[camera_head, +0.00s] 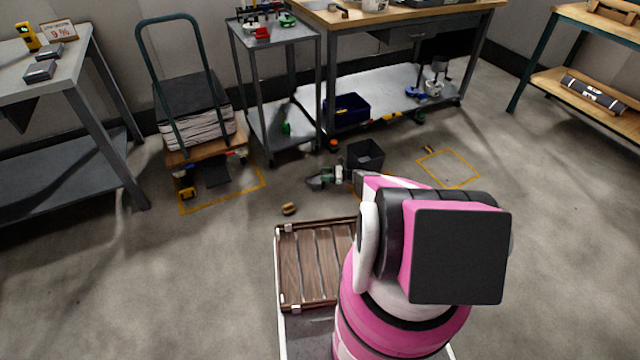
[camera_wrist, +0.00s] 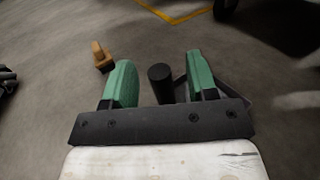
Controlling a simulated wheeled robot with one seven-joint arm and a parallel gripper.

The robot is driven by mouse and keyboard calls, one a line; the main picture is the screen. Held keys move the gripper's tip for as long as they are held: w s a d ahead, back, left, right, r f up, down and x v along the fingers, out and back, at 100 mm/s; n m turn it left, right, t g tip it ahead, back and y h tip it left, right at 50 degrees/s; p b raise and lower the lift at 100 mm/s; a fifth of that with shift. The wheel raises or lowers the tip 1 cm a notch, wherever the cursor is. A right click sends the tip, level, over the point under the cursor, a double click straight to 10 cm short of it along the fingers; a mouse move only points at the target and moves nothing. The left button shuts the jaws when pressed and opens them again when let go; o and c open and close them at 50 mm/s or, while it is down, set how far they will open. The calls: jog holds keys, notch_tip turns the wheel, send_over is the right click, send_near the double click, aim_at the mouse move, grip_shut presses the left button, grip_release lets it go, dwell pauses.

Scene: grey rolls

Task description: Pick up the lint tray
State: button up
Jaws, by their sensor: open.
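I cannot pick out a lint tray for certain. My gripper (camera_head: 324,180) is low over the floor, with its green fingers apart, and they also show in the wrist view (camera_wrist: 159,62). A short dark cylinder (camera_wrist: 160,82) appears between the fingers in the wrist view; I cannot tell if it is touched. A small tan piece (camera_head: 289,209) lies on the floor to the left of my gripper in the head view. A similar tan piece (camera_wrist: 102,56) shows beyond the left finger in the wrist view.
A dark open bin (camera_head: 365,157) stands on the floor behind my gripper. A loaded cart (camera_head: 198,125), a grey shelf trolley (camera_head: 275,130) and a workbench (camera_head: 410,22) line the back. Yellow floor markings (camera_head: 448,168) lie right. The front-left floor is clear.

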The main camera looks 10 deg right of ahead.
jog(key=shift+w+a, duration=0.2)
jog(key=shift+a, duration=1)
jog(key=shift+c, duration=0.3)
grip_shut()
jog(key=shift+r, duration=0.1)
